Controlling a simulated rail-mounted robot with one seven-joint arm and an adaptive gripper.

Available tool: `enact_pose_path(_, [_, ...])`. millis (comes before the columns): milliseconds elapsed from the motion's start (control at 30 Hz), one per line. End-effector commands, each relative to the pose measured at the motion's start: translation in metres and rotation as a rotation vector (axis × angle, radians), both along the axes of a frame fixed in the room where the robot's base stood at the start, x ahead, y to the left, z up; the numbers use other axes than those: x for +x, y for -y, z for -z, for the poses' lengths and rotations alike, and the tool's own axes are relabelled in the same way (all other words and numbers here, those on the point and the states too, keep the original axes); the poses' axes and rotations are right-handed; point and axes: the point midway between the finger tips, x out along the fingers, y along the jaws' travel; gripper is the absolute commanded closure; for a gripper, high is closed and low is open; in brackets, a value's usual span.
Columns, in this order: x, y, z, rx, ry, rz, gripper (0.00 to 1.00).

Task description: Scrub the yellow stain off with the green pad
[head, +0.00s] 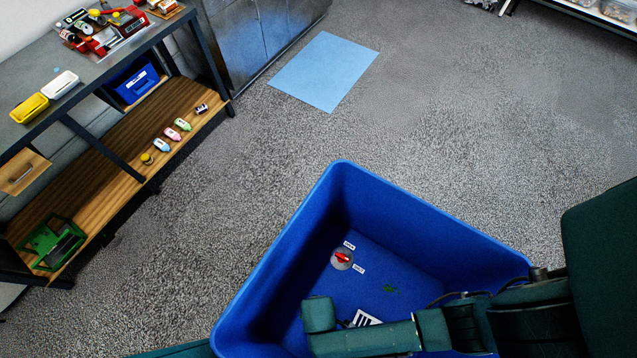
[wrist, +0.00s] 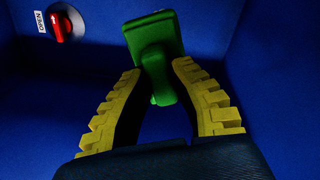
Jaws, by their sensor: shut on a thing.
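The green pad (wrist: 158,52) has a flat block and a grip, and shows at the top middle of the wrist view. My gripper (wrist: 158,78) is shut on its grip between two yellow ridged fingers, and the block sticks out past the fingertips. Both are inside the blue bin (head: 430,208). In the head view my arm hides most of the gripper. A small green patch (head: 390,288) shows there on the blue surface; I cannot tell whether it is the pad. I see no yellow stain in either view; part of the bin is hidden or dark.
A red knob (head: 342,258) with white labels is on the bin's inside, also at the wrist view's upper left (wrist: 60,22). A shelved bench (head: 110,125) stands left. A light-blue mat (head: 325,72) lies on open floor.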

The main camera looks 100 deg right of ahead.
Motion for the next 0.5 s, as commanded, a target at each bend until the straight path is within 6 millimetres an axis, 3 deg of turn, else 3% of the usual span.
enact_pose_path(33, [0.000, 0.000, 0.022, 0.000, -0.001, 0.000, 1.00])
enact_pose_path(500, [0.001, 0.000, 0.129, 0.000, 0.000, 0.000, 1.00])
